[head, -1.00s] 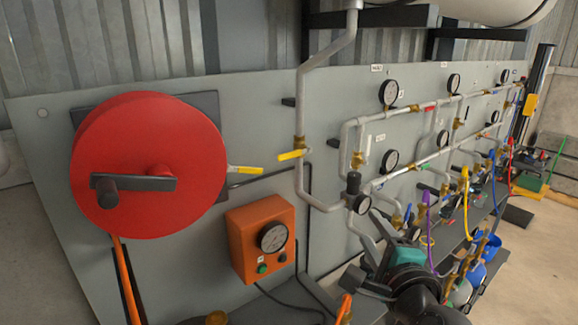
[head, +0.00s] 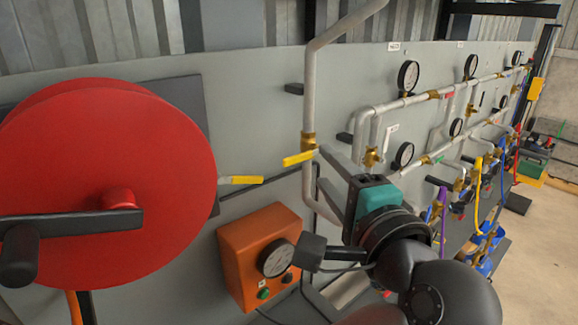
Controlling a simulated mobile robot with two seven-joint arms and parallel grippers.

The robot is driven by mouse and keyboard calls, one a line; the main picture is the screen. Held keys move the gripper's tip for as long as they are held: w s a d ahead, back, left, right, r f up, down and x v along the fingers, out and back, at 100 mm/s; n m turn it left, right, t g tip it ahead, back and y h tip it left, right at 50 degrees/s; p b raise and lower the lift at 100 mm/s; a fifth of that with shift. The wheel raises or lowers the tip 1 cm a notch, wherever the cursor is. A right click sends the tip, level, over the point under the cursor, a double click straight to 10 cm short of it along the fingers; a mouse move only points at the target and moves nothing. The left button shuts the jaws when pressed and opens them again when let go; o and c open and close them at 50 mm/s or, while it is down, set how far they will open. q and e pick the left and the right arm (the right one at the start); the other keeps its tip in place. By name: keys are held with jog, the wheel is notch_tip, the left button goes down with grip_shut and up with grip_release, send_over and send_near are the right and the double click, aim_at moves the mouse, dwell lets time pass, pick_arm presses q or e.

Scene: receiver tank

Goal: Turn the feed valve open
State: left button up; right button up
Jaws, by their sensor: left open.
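A valve with a brass body (head: 308,142) and a yellow lever (head: 299,158) sits on the grey vertical pipe (head: 311,95). The lever points left, roughly across the pipe. I see no label on it that names it as the feed valve. My left gripper (head: 321,166) is open, with its two dark fingers pointing up and left. Its fingertips are just right of the brass body and lever, close to the pipe. I cannot tell whether they touch. Nothing shows between the fingers. My right gripper is not in view.
A red hose reel (head: 100,170) with a black crank stands at the left. An orange box (head: 245,250) with a gauge is below. Pipes, gauges (head: 408,75) and small valves fill the panel to the right.

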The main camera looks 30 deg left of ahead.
aim_at(297, 160)
pick_arm(q)
notch_tip(297, 160, down, 5)
jog(key=b, duration=0.4)
jog(key=x, duration=1.3)
jog(key=shift+w+a+r+p, duration=0.15)
jog(key=shift+a+r+p, duration=0.1)
jog(key=shift+p, duration=0.1)
jog(key=shift+w+a+f, duration=0.1)
jog(key=shift+w+a, duration=0.25)
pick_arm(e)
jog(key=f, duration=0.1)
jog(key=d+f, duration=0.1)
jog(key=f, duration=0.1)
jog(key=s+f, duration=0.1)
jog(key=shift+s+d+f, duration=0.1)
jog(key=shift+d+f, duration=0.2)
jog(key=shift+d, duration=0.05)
pick_arm(q)
grip_shut()
